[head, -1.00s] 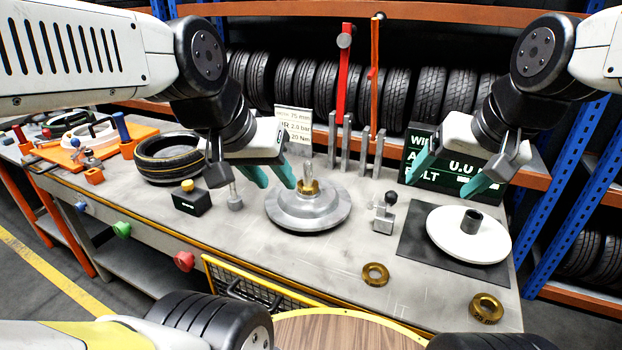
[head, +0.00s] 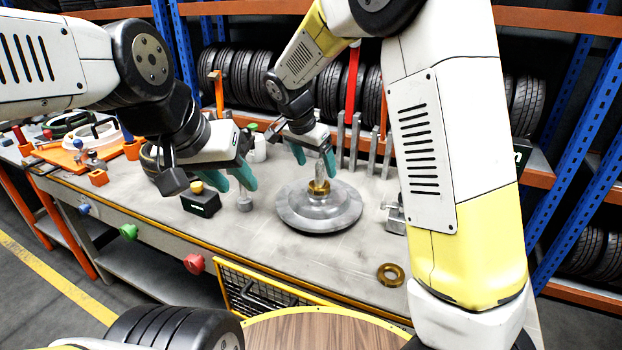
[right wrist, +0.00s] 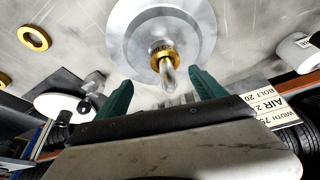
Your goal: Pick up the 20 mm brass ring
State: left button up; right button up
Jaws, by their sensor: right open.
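A brass ring (head: 319,187) sits around the upright post at the centre of a round grey metal flange (head: 345,212). It also shows in the right wrist view (right wrist: 158,55). A second brass ring (head: 391,275) lies flat near the bench's front edge; it shows in the right wrist view too (right wrist: 33,38). I cannot read a size on either. My right gripper (head: 313,160) is open and empty, just above and behind the post, its teal fingers (right wrist: 160,90) spread on either side of the post's line. My left gripper (head: 238,184) is open, left of the flange.
My right arm crosses the right side of the head view and hides much of the bench there. A dark box with a yellow knob (head: 201,202) stands below my left gripper. A white disc (right wrist: 62,105) shows in the right wrist view. Grey upright bars (head: 355,143) stand behind the flange.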

aim_at(316, 179)
jog(key=shift+w+a+f, duration=0.3)
jog(key=shift+a+f, duration=0.05)
jog(key=shift+f, duration=0.3)
jog(key=x, duration=0.7)
jog(key=shift+a, duration=0.15)
jog(key=shift+c, duration=0.4)
grip_shut()
jog(key=shift+r, duration=0.1)
